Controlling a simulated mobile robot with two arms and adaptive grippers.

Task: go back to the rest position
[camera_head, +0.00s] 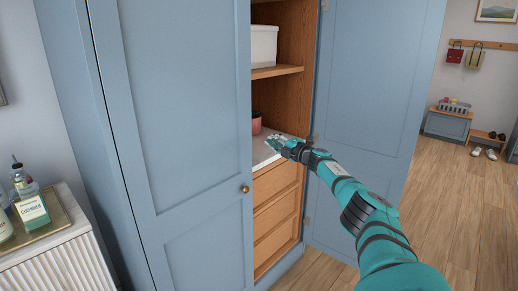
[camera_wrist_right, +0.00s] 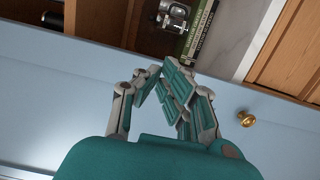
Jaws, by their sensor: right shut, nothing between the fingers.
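My right gripper (camera_head: 274,142) is in the opening of the blue larder cupboard, over the front of the white counter (camera_head: 262,157). Its arm comes in from the lower right. In the right wrist view the fingers (camera_wrist_right: 165,82) are shut and hold nothing. A blue door edge with a brass knob (camera_wrist_right: 246,119) lies beyond them in that view. My left gripper is not in either view.
The left larder door (camera_head: 180,130) covers the cupboard's left half; the right door (camera_head: 368,90) stands open. Inside are a white bin (camera_head: 263,46), a pinkish pot (camera_head: 256,124) and wooden drawers (camera_head: 275,215). A side cabinet with bottles (camera_head: 32,207) stands left. The floor at right is mostly clear.

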